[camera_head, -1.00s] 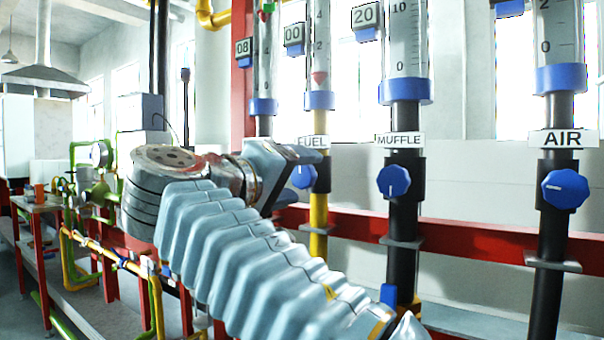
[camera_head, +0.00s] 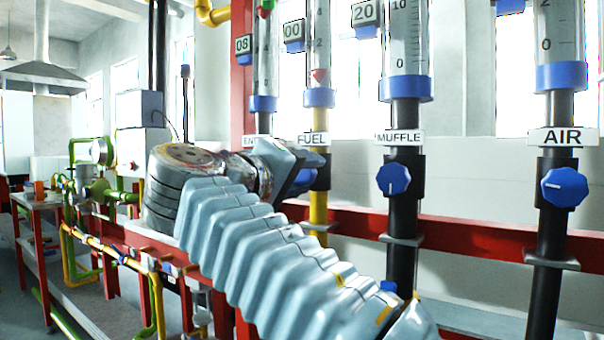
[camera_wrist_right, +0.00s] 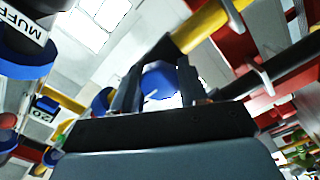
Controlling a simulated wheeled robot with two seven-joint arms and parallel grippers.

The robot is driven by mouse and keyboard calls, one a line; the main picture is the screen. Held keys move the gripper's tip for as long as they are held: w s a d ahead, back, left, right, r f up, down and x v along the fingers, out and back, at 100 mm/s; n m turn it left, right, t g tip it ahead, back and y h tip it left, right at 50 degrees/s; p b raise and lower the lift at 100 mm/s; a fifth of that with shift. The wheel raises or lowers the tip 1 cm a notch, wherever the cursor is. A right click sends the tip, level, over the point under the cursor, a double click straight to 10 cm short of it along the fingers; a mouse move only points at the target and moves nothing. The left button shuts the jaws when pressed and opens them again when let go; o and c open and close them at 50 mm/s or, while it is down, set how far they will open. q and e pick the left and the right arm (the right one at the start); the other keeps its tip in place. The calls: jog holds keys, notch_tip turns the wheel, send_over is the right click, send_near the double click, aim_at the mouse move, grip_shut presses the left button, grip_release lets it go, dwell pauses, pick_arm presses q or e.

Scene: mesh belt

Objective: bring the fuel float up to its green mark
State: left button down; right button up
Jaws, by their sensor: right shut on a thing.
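The fuel tube (camera_head: 319,50) stands above a blue collar and the FUEL label (camera_head: 312,139). Its red float (camera_head: 319,75) sits low in the tube, below the 2. No green mark shows on the visible part of this tube; its top is cut off. My right gripper (camera_head: 305,170) is at the yellow fuel pipe, below the label, mostly behind my own wrist. In the right wrist view, its fingers (camera_wrist_right: 160,85) are on either side of the blue fuel knob (camera_wrist_right: 160,80), shut on it. My left gripper is not in view.
The muffle knob (camera_head: 393,179) and air knob (camera_head: 564,187) are on black pipes to the right. A red rail (camera_head: 470,235) runs behind the pipes.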

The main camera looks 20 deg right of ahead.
jog(key=n+p, duration=0.2)
jog(key=n, duration=0.4)
jog(key=shift+n, duration=0.3)
jog(key=n+p, duration=0.1)
jog(key=n, duration=0.3)
jog(key=shift+n, duration=0.3)
jog(key=n, duration=0.8)
jog(key=shift+f, duration=0.1)
jog(key=n, duration=0.3)
jog(key=shift+n, duration=0.3)
jog(key=shift+a+n, duration=0.1)
jog(key=shift+n, duration=1.7)
